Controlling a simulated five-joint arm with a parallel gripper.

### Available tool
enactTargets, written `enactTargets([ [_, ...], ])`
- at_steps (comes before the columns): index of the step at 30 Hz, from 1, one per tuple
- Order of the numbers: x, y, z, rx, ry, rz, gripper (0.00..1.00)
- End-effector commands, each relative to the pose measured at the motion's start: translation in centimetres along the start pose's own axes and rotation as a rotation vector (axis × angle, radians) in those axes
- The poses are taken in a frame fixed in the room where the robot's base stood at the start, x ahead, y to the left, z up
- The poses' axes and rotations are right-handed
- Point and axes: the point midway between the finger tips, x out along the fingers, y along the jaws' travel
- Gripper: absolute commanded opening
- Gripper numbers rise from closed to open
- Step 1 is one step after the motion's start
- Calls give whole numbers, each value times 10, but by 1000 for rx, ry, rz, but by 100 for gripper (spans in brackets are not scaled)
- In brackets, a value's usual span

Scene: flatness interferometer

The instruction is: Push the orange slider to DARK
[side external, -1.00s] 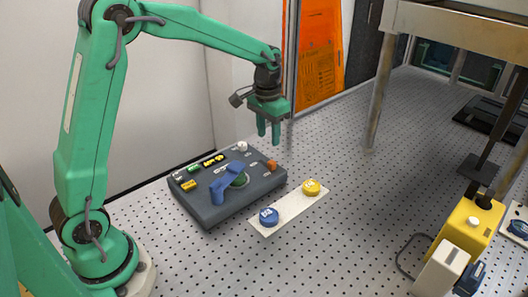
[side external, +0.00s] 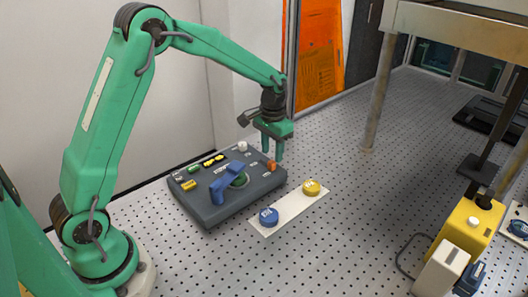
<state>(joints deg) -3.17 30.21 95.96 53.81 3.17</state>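The orange slider (side external: 271,165) is a small orange block at the right back part of a dark grey control box (side external: 240,207). The labels beside it are too small to read, so I cannot tell its setting. My gripper (side external: 272,155) points down right above and around the slider, with its green fingers apart. One finger hangs just right of the slider, the other just left and behind. I cannot tell whether either touches it.
The box also carries a blue lever (side external: 226,182), a white knob (side external: 242,146) and several small coloured parts. A pale strip (side external: 290,208) in front holds a blue knob (side external: 268,216) and a yellow knob (side external: 311,187). A yellow device (side external: 468,228) stands at right. The perforated table between is clear.

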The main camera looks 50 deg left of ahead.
Motion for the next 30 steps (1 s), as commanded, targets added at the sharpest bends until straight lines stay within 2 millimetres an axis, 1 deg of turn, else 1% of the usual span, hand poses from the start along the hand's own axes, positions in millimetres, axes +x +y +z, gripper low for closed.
enactTargets([
  [1,8,0,1,0,-4,0,40],
  [3,16,0,1,0,-3,0,40],
  [9,33,0,0,0,-1,0,40],
  [13,37,0,0,0,-1,0,40],
  [20,38,0,0,0,0,0,40],
  [21,38,0,0,0,0,0,38],
  [27,37,0,0,0,0,0,0],
  [30,37,0,0,0,0,0,0],
])
